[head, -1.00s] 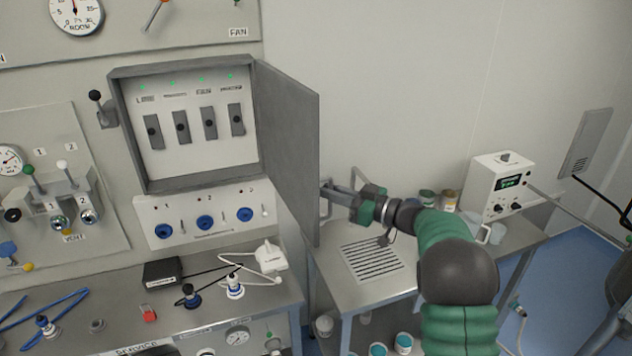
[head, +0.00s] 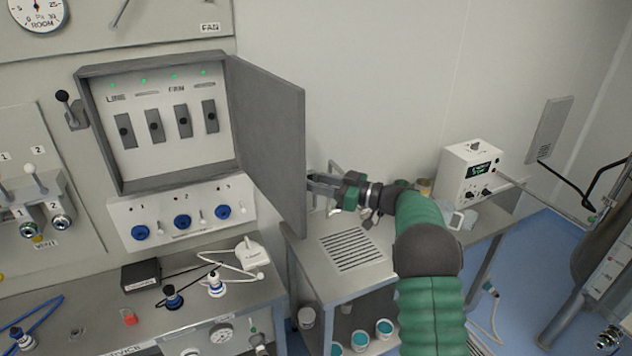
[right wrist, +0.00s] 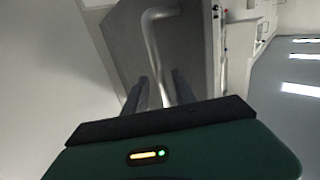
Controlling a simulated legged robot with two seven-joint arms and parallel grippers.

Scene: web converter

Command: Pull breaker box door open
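The grey breaker box (head: 158,187) hangs on the wall at left, its row of black switches exposed. Its door (head: 268,150) stands wide open, swung out to the right on its right-hand hinge. My right gripper (head: 313,187) is at the door's outer face, near the free edge. In the right wrist view, the door (right wrist: 195,50) carries a curved metal handle (right wrist: 153,38). The handle's bar runs down between the two fingers of my right gripper (right wrist: 160,90), which are apart. Contact with the bar cannot be made out. My left gripper is not in view.
A metal bench (head: 215,316) with cables and valves stands below the box. A cart (head: 308,262) with a slotted top and a white instrument (head: 468,172) stands below and right of the door. Bare wall (head: 380,80) lies right of the door.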

